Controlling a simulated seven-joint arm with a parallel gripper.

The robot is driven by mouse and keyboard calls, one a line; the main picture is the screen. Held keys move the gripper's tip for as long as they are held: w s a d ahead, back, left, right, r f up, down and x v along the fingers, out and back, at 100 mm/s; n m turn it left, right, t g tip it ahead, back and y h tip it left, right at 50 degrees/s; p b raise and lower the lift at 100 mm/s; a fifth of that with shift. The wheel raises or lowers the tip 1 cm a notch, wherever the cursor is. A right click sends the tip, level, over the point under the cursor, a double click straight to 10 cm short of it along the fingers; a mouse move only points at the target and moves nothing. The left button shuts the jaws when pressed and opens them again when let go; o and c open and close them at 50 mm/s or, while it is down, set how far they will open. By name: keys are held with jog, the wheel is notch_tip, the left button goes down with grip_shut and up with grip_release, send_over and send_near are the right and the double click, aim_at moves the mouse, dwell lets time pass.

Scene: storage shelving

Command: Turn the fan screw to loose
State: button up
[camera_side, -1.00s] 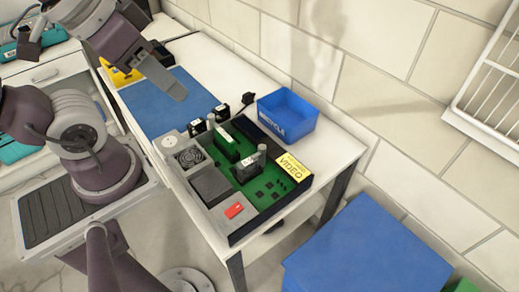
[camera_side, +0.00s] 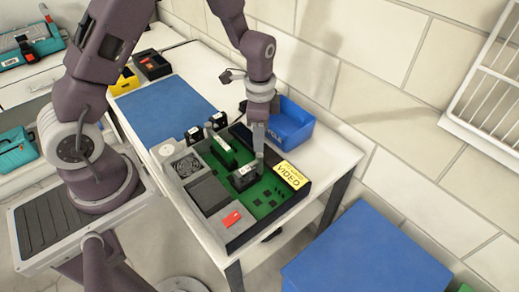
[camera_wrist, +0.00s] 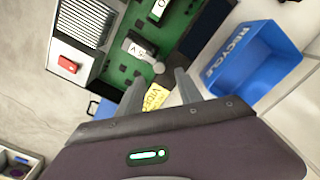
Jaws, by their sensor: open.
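The open computer case (camera_side: 230,245) lies on the white table, with a green board (camera_side: 262,203) in it. The block (camera_wrist: 138,48) and grey knob (camera_wrist: 158,68) also show in the wrist view. My gripper (camera_side: 259,147) points down just above the knob. Its two fingers (camera_wrist: 157,84) are apart and empty, with the knob slightly beyond their tips. Contact cannot be told.
A blue recycle bin (camera_side: 290,124) stands close behind my gripper. Two small black parts stand at the case's back edge. A blue mat (camera_side: 165,103) lies clear at the left. A red switch (camera_side: 231,219) is at the front.

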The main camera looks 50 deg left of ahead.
aim_at(260, 154)
notch_tip(260, 154, down, 6)
jog(key=shift+r, duration=0.15)
grip_shut()
